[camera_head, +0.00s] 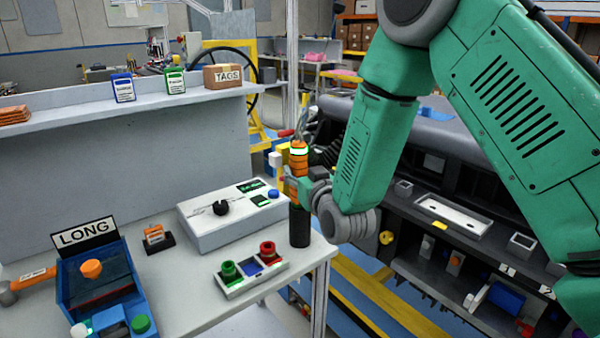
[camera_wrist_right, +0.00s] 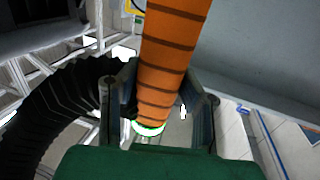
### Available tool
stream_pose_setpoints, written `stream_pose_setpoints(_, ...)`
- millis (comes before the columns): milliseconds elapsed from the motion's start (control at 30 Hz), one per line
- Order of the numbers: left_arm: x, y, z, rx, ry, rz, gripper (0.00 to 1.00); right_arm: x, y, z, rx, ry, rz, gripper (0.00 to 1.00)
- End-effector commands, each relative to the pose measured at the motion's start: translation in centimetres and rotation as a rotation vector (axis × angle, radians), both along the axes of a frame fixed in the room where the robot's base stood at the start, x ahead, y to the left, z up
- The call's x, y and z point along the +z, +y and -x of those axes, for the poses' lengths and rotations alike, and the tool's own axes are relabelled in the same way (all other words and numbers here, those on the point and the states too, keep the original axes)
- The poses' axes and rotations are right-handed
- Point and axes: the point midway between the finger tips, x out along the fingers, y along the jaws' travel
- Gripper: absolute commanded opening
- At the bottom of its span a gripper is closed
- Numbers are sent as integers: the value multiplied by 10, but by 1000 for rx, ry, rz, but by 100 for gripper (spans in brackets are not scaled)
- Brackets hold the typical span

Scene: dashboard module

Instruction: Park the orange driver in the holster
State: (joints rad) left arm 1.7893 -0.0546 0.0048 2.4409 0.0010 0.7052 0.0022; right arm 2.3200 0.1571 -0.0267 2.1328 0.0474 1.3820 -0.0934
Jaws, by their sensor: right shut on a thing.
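The orange driver (camera_head: 298,163) is upright in the head view, with dark rings and a lit white-green band near its top. My right gripper (camera_head: 297,185) is shut around its body, reaching in from the right. In the right wrist view the driver (camera_wrist_right: 172,60) stands between the two fingers (camera_wrist_right: 158,105). A black upright cylinder (camera_head: 299,226), which looks like the holster, stands at the table's right edge directly below the driver. The gripper partly hides where the two meet, so I cannot tell whether the driver's lower end is inside it. My left gripper is not in view.
A white control box (camera_head: 225,215) with a black knob sits left of the cylinder. A tray of coloured buttons (camera_head: 250,268) lies in front. A blue bin (camera_head: 85,275) with a LONG sign stands at left. The dashboard (camera_head: 440,200) is at right, past the table edge.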

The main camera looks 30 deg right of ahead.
Motion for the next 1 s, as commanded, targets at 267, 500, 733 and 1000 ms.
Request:
stream_pose_setpoints(267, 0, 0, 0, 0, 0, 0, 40, 0, 0, -1, 1, -2, -1, 0)
stream_pose_setpoints(500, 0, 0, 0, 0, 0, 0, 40, 0, 0, -1, 1, -1, -1, 0)
stream_pose_setpoints(733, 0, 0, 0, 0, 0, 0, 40, -1, 0, -1, 1, -1, -1, 55)
stream_pose_setpoints(1000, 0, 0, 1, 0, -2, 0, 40, -2, 0, 1, 1, 3, -2, 55)
